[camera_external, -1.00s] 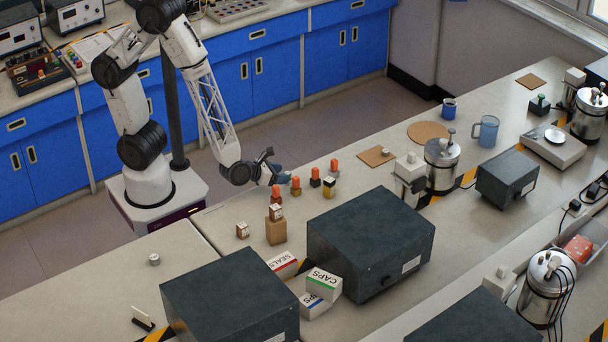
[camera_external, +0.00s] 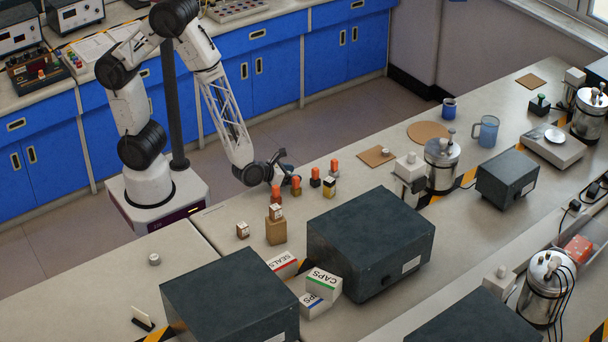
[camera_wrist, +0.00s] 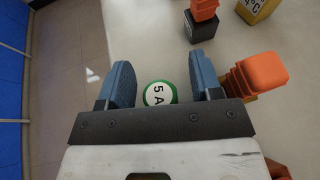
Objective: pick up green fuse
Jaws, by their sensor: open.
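The green fuse (camera_wrist: 160,93) shows in the wrist view as a round white face marked "5 A" with a green rim. It lies between the two blue fingers of my gripper (camera_wrist: 161,68), partly covered by the dark gripper bar. The fingers are spread apart with a gap on each side of it, and I see no contact. In the external view my gripper (camera_external: 285,170) is low over the bench's far edge, beside the orange-topped pieces. The green fuse cannot be made out there.
An orange-topped piece (camera_wrist: 261,72) stands close outside the right finger. Another orange-topped piece (camera_wrist: 202,20) and a yellow block (camera_wrist: 256,8) stand farther ahead. A brown box (camera_external: 276,231) with a small cube on top and a large dark box (camera_external: 370,235) are nearby. The bench edge lies left in the wrist view.

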